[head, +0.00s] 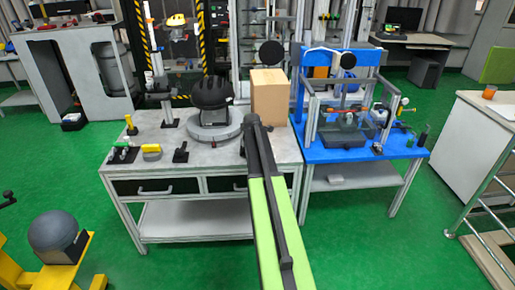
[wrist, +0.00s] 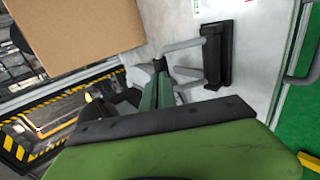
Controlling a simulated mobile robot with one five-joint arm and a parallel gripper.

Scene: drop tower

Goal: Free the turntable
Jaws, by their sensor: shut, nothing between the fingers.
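The turntable appears as a grey round disc (head: 214,134) on the left workbench, with a black helmet-like form (head: 211,93) on it. A tan box (head: 270,97) stands just right of the disc. It also fills the upper left of the wrist view (wrist: 75,30). My gripper (wrist: 160,66) is shut and empty beside the box in the wrist view. In the head view my arm reaches up to the bench in front of the box and hides my fingertips. A black block with pale bars (wrist: 218,55) is right of my gripper; whether they touch is unclear.
Small tools and a yellow-topped piece (head: 151,149) lie on the bench's left part. A black holder (head: 181,153) stands in front of the disc. A blue table (head: 355,149) with a framed rig is on the right. Green floor is clear in front.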

